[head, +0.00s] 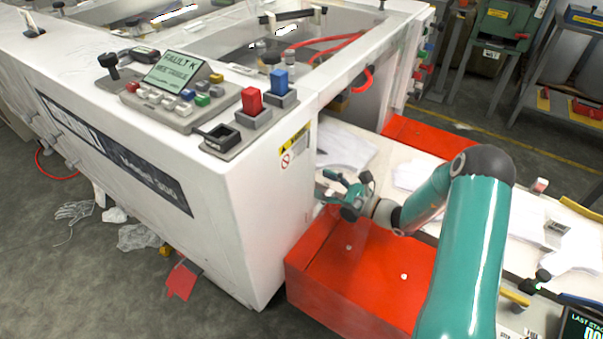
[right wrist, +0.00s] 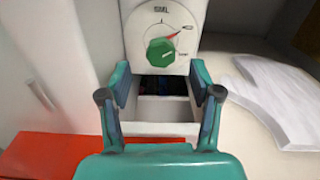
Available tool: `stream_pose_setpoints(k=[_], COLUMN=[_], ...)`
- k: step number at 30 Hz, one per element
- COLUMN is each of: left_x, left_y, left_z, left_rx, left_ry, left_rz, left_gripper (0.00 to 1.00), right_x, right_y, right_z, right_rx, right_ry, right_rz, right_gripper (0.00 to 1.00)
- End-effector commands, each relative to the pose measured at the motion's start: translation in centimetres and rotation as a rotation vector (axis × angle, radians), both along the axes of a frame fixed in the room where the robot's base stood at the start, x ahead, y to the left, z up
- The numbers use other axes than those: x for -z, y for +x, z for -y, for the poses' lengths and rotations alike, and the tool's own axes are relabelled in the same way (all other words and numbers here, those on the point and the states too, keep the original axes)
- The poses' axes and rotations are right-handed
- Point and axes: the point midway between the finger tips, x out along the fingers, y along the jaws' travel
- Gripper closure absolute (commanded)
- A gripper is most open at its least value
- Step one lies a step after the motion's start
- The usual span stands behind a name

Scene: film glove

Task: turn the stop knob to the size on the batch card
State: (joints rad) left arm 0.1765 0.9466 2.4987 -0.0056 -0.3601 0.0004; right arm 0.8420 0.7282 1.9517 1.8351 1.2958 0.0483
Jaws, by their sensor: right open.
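The green stop knob (right wrist: 161,52) sits on a round white dial (right wrist: 145,22) in the right wrist view. A red pointer or mark runs from the knob toward the upper right; the small dial lettering is hard to read. My right gripper (right wrist: 160,88) is open and empty, its two fingers to either side just below the knob, apart from it. In the head view my right gripper (head: 332,187) reaches into the opening beside the white machine (head: 262,195), where the knob is hidden. I cannot pick out the batch card for certain. My left gripper is not in view.
Red covers (head: 345,275) lie below my right arm. White sheets (head: 345,148) lie on the pale bed (head: 510,215) in the opening. A control panel (head: 185,95) with buttons and a screen is on the machine top. A shallow pale tray (right wrist: 165,115) lies between my fingers.

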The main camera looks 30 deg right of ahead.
Motion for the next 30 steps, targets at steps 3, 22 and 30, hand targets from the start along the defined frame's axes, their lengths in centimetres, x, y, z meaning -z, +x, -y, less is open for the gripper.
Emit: stream_pose_setpoints(k=[3, 22, 30], left_x=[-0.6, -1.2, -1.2], left_y=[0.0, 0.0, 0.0], left_z=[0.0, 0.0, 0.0], left_rx=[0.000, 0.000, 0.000], left_ry=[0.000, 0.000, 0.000], left_rz=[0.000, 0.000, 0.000], left_gripper=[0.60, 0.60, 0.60], right_x=[-0.2, 0.0, 0.0], right_y=[2.3, 5.8, 5.8], right_z=[-1.0, -2.3, -2.3], right_rx=[-0.003, 0.002, 0.003], right_ry=[0.000, 0.001, 0.001], right_rz=[0.001, -0.001, -0.001], right_gripper=[0.36, 0.36, 0.76])
